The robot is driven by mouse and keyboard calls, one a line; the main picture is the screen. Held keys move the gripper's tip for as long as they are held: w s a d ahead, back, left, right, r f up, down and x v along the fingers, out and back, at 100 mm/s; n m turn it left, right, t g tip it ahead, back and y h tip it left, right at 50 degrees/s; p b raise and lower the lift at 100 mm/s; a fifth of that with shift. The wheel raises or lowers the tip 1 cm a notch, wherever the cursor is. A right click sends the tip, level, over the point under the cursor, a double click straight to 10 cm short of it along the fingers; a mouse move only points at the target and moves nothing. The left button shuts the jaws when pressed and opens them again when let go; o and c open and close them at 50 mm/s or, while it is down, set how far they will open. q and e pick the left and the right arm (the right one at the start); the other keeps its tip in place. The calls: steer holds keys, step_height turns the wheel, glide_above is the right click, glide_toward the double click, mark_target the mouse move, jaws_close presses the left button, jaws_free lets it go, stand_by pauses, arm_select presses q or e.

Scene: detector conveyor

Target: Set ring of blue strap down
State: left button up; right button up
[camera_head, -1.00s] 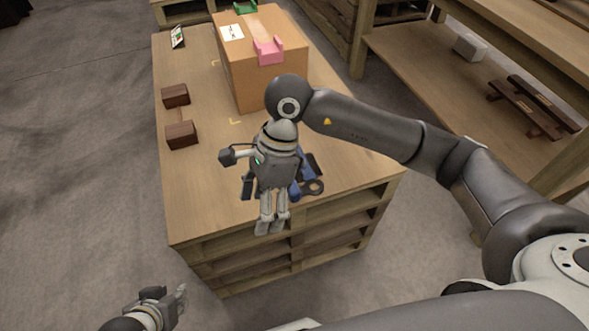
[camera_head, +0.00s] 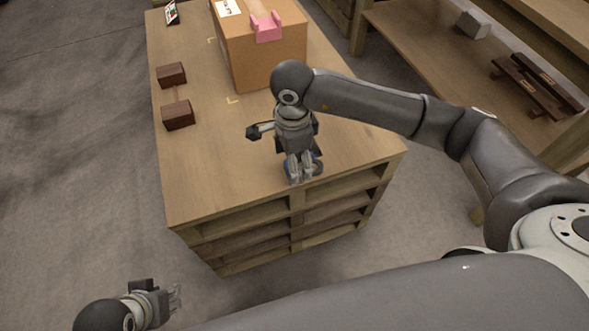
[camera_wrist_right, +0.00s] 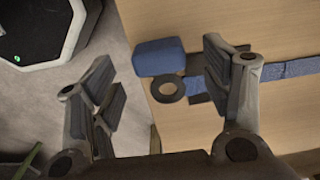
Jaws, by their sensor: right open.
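The blue strap (camera_wrist_right: 288,69) lies on the wooden table, partly covered by one finger in the right wrist view. Its dark grey ring (camera_wrist_right: 167,101) lies flat on the tabletop near the table edge, beside a blue padded piece (camera_wrist_right: 158,57). My right gripper (camera_wrist_right: 162,75) is open, with its fingers apart on either side of the ring and nothing held between them. In the head view my right gripper (camera_head: 303,177) hides most of the strap; only a bit of blue (camera_head: 318,167) shows. My left gripper (camera_head: 172,298) hangs low at the left, away from the table.
A cardboard box (camera_head: 270,62) with a pink holder (camera_head: 266,27) stands at the back of the table (camera_head: 215,165). Two brown blocks (camera_head: 171,75) (camera_head: 178,115) sit at the left. A wooden shelf (camera_head: 440,55) is at the right. The table's front left is clear.

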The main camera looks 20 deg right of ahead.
step_height(320, 180, down, 3)
steer(key=shift+r, duration=0.1)
steer(key=shift+c, duration=0.2)
steer(key=c, duration=1.2)
steer(key=shift+r, duration=0.1)
steer(key=shift+c, duration=0.2)
